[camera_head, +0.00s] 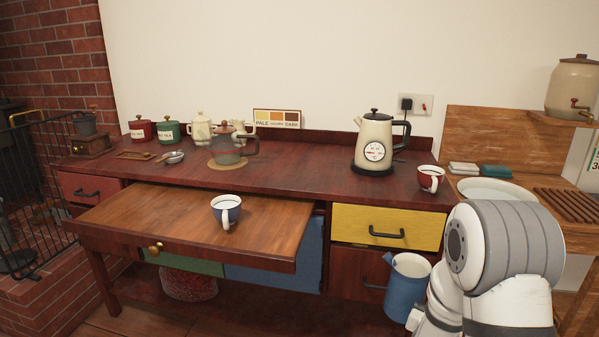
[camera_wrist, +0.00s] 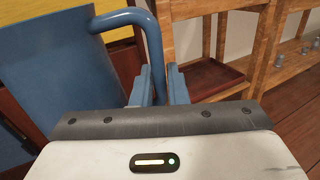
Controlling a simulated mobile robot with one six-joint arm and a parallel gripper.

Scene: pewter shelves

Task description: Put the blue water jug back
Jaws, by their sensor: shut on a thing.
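The blue water jug (camera_head: 405,287) is upright in the head view, in front of the dresser's dark lower drawer and just left of my arm. Its white inside shows at the open top. In the wrist view the jug (camera_wrist: 55,75) fills the left side, with its curved handle (camera_wrist: 153,40) reaching down between my fingers. My gripper (camera_wrist: 159,82) is shut on the handle.
The dresser (camera_head: 400,188) holds a cream kettle (camera_head: 374,141), a red cup (camera_head: 430,179) and several pots. A pulled-out board (camera_head: 150,215) bears a blue cup (camera_head: 226,210). At right, a wooden washstand (camera_head: 540,185) holds a white basin (camera_head: 497,191). A lower wooden shelf (camera_wrist: 210,80) shows in the wrist view.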

